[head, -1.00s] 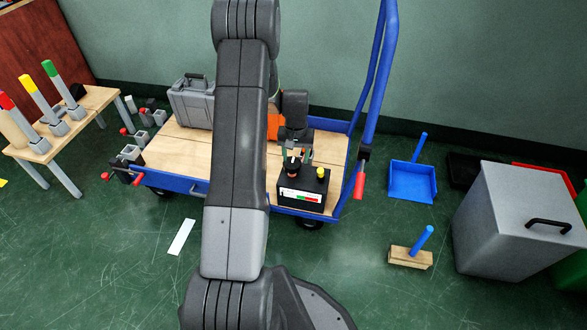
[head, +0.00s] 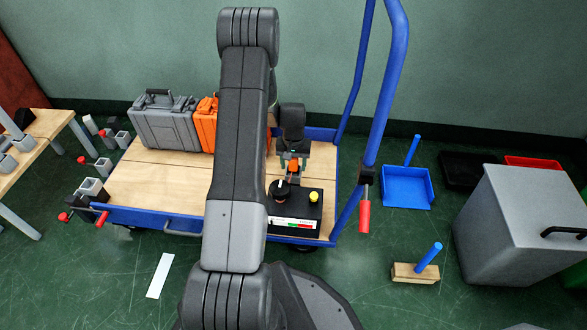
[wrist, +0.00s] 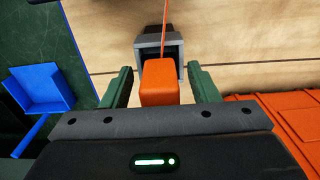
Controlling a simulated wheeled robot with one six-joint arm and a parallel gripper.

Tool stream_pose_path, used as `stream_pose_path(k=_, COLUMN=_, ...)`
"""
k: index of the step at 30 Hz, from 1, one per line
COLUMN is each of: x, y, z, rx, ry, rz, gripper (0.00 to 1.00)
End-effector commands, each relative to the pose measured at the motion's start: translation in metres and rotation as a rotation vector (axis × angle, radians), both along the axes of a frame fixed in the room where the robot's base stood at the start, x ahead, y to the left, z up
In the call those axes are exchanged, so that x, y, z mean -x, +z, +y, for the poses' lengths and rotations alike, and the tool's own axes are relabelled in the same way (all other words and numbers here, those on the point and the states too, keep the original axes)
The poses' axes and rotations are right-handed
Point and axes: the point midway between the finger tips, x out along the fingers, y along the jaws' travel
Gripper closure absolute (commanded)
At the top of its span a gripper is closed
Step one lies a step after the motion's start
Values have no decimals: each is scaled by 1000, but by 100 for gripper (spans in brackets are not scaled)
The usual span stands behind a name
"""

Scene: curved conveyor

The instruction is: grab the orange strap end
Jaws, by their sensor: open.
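The orange strap end (wrist: 160,84) is a small block in the wrist view. It sits between the two green fingers of my gripper (wrist: 161,76), with a visible gap on each side. My gripper is open. A thin orange strap (wrist: 166,30) runs up from a grey square holder (wrist: 143,50) just beyond the block. Whether the block rests in the holder or in front of it I cannot tell. In the head view my gripper (head: 293,155) is above the right part of the cart, with an orange patch at its fingers.
The blue-framed cart (head: 140,185) has a wooden deck carrying a grey case (head: 165,128), an orange case (head: 205,125) and a black control box (head: 300,208) with a dial and yellow button. Its blue handle (head: 392,80) rises to the right. A blue dustpan (head: 405,187) lies on the floor.

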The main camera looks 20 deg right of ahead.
Motion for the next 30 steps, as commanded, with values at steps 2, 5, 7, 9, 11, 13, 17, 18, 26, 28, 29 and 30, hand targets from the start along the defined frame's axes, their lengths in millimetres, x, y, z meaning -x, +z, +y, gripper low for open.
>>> stream_pose_path(k=2, x=0, y=1, z=0, rx=0, ry=0, rz=0, gripper=49)
stream_pose_path(k=5, x=0, y=1, z=0, rx=0, ry=0, rz=0, gripper=69)
stream_pose_path(k=7, x=0, y=1, z=0, rx=0, ry=0, rz=0, gripper=83)
stream_pose_path(k=9, x=0, y=1, z=0, rx=0, ry=0, rz=0, gripper=96)
stream_pose_path(k=11, x=0, y=1, z=0, rx=0, ry=0, rz=0, gripper=98)
stream_pose_path(k=13, x=0, y=1, z=0, rx=0, ry=0, rz=0, gripper=98)
stream_pose_path(k=17, x=0, y=3, z=0, rx=1, ry=0, rz=-1, gripper=98)
stream_pose_path(k=18, x=0, y=7, z=0, rx=1, ry=0, rz=-1, gripper=98)
stream_pose_path(k=26, x=0, y=56, z=0, rx=2, ry=0, rz=-3, gripper=98)
stream_pose_path(k=28, x=0, y=70, z=0, rx=1, ry=0, rz=-2, gripper=98)
stream_pose_path(k=29, x=-1, y=75, z=0, rx=2, ry=0, rz=-3, gripper=98)
stream_pose_path(k=30, x=0, y=82, z=0, rx=1, ry=0, rz=-2, gripper=98)
